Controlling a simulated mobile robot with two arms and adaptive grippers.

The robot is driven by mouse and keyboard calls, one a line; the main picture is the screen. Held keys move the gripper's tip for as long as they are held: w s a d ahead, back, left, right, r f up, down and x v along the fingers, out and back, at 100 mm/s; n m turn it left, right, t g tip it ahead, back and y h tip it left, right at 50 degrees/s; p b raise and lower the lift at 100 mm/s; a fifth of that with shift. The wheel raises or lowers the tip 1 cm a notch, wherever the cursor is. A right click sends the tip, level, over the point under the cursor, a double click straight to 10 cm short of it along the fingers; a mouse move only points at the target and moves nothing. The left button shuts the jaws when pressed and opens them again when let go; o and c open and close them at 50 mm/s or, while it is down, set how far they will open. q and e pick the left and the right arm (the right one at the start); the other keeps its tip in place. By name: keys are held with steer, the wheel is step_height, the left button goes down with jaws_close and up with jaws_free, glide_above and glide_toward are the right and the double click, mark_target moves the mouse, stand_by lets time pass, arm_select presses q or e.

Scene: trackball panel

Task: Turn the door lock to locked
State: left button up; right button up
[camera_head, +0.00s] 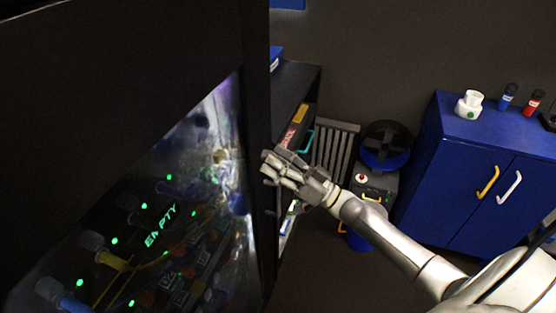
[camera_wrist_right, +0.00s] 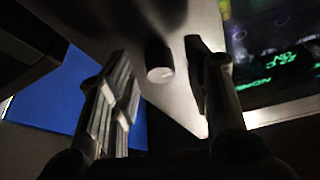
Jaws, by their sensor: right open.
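The right wrist view shows a short dark cylindrical knob (camera_wrist_right: 158,62) with a pale round end, standing out from a grey door face (camera_wrist_right: 200,20). It appears to be the door lock; I cannot read its setting. My right gripper (camera_wrist_right: 157,85) is open, with one finger on each side of the knob and visible gaps. In the head view my right gripper (camera_head: 268,163) is at the edge of the dark cabinet door (camera_head: 258,120). The knob cannot be made out there. My left gripper is not in view.
A lit glass panel (camera_head: 165,215) with green "EMPTY" lettering fills the left. Behind the gripper stand a dark shelf (camera_head: 297,75) and a radiator (camera_head: 333,145). A blue cabinet (camera_head: 430,185) stands at the right. Bare floor shows at the bottom middle.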

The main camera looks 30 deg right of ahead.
jaws_close()
stand_by(0.3)
